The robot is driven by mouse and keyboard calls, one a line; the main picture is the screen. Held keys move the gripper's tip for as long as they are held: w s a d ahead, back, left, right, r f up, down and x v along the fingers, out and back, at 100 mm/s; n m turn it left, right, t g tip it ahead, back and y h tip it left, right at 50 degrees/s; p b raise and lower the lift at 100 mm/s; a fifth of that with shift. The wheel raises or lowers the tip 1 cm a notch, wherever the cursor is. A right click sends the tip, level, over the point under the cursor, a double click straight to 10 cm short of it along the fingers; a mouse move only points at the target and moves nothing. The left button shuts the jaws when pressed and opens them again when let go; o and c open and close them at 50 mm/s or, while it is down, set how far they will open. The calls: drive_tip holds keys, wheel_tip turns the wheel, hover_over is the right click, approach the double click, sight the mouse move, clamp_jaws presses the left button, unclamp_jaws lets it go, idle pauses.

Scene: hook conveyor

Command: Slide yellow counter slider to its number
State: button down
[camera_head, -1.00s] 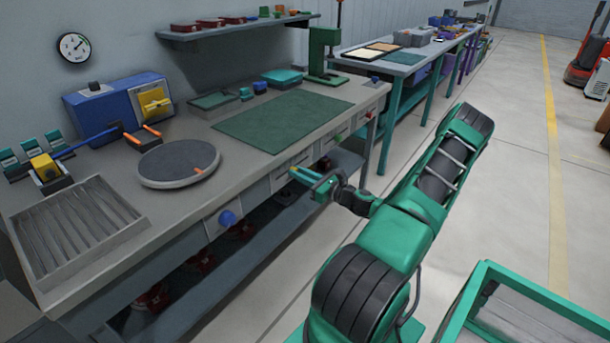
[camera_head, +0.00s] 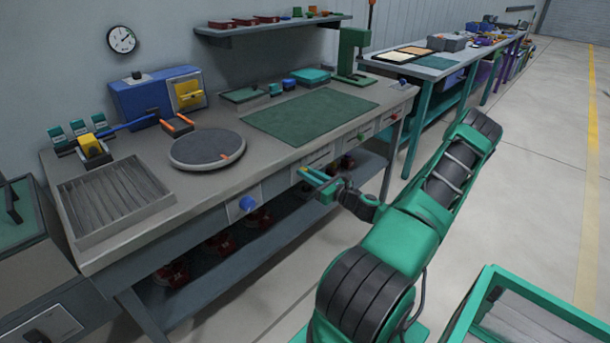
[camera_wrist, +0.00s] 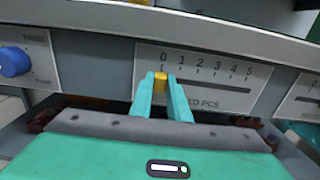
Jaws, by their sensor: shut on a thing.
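The yellow counter slider (camera_wrist: 161,83) is in the wrist view, at the left end of a dark horizontal slot, under the 0. The counter panel (camera_wrist: 228,72) is white, with the numbers 0 to 5 from left to right and a partly hidden label ending in "PCS". My gripper (camera_wrist: 160,91) is shut on the slider, one teal finger on each side of it. In the head view, my gripper (camera_head: 312,177) is at the bench front by the counter panel (camera_head: 323,158); the slider is too small there to tell clearly.
A blue knob (camera_wrist: 14,62) on its own panel is left of the counter. Another panel (camera_wrist: 303,98) is to the right. The bench top edge (camera_wrist: 200,38) overhangs above the slot. A teal-framed cart (camera_head: 500,300) stands at the lower right of the head view.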

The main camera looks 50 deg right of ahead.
drive_tip(key=c, duration=1.7)
unclamp_jaws()
drive_tip(key=shift+s+a+f, duration=0.1)
drive_tip(key=shift+a, duration=0.3)
drive_tip(key=shift+d, duration=0.1)
drive_tip(key=s, duration=1)
drive_tip(key=shift+s, duration=0.35)
